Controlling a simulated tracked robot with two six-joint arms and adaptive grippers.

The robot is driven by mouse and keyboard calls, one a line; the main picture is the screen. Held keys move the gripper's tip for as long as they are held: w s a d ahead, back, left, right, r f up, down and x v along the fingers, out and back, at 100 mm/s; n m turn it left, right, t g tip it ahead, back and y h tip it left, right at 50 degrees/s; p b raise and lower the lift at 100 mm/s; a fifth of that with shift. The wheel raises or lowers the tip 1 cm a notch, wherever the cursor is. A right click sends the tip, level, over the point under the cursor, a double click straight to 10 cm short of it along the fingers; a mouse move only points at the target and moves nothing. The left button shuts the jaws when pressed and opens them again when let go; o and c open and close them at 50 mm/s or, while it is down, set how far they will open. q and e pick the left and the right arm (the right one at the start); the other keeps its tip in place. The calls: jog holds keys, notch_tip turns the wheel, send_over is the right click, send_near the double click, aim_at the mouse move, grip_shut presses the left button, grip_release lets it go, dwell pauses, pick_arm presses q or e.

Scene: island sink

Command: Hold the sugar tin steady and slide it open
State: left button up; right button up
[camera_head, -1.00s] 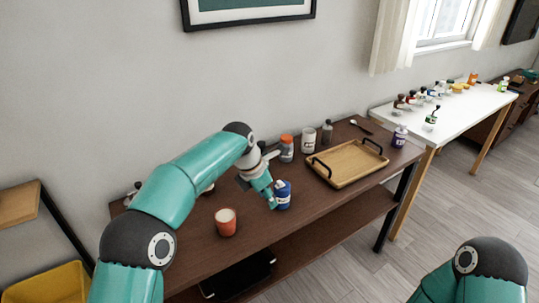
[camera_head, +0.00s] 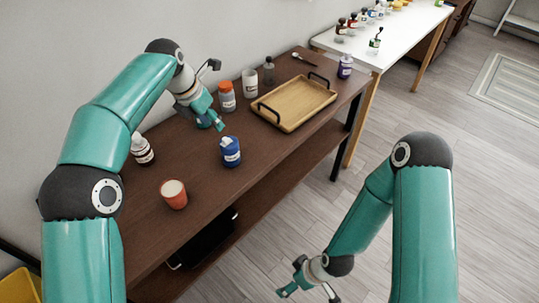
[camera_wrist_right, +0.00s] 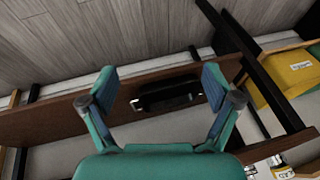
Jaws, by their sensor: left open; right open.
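Several small containers stand on the dark brown table (camera_head: 285,150); their labels are too small to read, so I cannot tell for sure which is the sugar tin. A blue container (camera_head: 230,152) with a white label stands upright near the table's front edge. My left gripper (camera_head: 213,98) is open and empty, behind it and beside an orange-lidded jar (camera_head: 227,97). My right gripper (camera_head: 308,294) is open and empty, low in front of the table, apart from everything. The right wrist view shows its spread fingers (camera_wrist_right: 160,80) with no container between them.
A wooden tray (camera_head: 311,108) with black handles lies on the table's right part. A white canister (camera_head: 250,84), a dark bottle (camera_head: 269,71), an orange cup (camera_head: 174,195), a labelled jar (camera_head: 142,149) and a purple jar (camera_head: 345,67) stand around. Clear tabletop lies left of the blue container.

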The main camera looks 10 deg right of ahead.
jog(key=w+a+r+n+t+y, duration=0.1)
jog(key=w+r+n+t, duration=0.1)
jog(key=w+n, duration=0.75)
jog(key=n+t+y, duration=0.4)
jog(key=n+t, duration=0.2)
jog(key=n, duration=2.3)
send_near(237, 152)
jog(key=x, duration=1.3)
jog(key=c, duration=1.3)
jog(key=shift+c, duration=0.2)
